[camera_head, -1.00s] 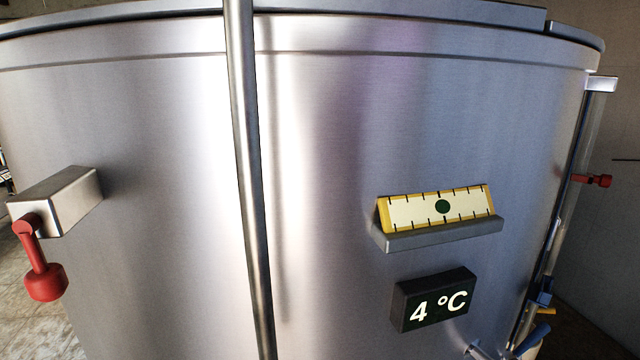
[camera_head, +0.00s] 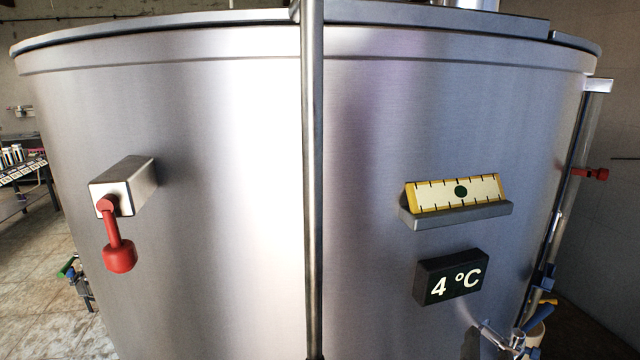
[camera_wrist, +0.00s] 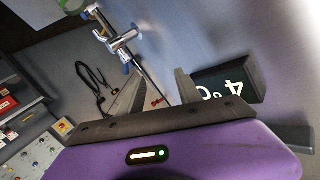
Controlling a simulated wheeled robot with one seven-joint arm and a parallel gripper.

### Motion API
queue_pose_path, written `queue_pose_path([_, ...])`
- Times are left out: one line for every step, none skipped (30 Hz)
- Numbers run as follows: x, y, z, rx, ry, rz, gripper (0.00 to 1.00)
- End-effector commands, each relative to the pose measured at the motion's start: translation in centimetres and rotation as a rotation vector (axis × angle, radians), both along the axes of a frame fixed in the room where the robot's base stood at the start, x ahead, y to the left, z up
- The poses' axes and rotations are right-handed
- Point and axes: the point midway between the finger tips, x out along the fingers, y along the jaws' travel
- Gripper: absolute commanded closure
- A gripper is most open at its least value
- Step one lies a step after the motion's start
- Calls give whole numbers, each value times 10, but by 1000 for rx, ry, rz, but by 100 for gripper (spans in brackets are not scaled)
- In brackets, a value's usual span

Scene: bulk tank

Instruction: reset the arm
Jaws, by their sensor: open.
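My gripper (camera_wrist: 156,84) shows in the wrist view, with its two dark fingers spread apart and nothing between them. Its purple body fills the bottom of that view. The dark 4 °C display (camera_wrist: 226,86) appears tilted, close beside the right finger. In the head view my gripper is not in sight. There the large steel tank (camera_head: 220,200) fills the picture, with the same display (camera_head: 450,277) low on its right side.
A yellow-framed gauge (camera_head: 458,193) sits on a ledge above the display. A red-handled lever (camera_head: 117,245) juts from the tank at left. A vertical pipe (camera_head: 312,180) runs down the front. A metal tap (camera_wrist: 121,43) and a control panel (camera_wrist: 32,135) show in the wrist view.

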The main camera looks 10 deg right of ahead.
Motion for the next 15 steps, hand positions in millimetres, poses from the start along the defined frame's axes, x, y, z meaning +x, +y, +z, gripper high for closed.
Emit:
queue_pose_path([4, 7, 0, -34, 5, 46, 59])
queue_pose_path([6, 11, 1, -56, 8, 74, 59])
queue_pose_path([8, 18, 1, -87, 12, 115, 59])
queue_pose_path([10, 23, 0, -112, 16, 148, 59])
queue_pose_path([10, 28, -1, -136, 19, 180, 59])
queue_pose_path([11, 36, -3, -171, 23, 227, 59])
queue_pose_path([10, 43, -6, -200, 28, 265, 59])
queue_pose_path([9, 50, -9, -230, 31, 304, 59])
queue_pose_path([6, 60, -15, -269, 36, 360, 59])
queue_pose_path([2, 68, -19, -301, 38, 402, 59])
queue_pose_path([-3, 75, -24, -329, 38, 444, 59])
queue_pose_path([-11, 85, -31, -365, 37, 496, 59])
queue_pose_path([-17, 92, -35, -389, 35, 532, 59])
queue_pose_path([-25, 98, -40, -411, 31, 565, 59])
queue_pose_path([-36, 105, -46, -436, 27, 602, 59])
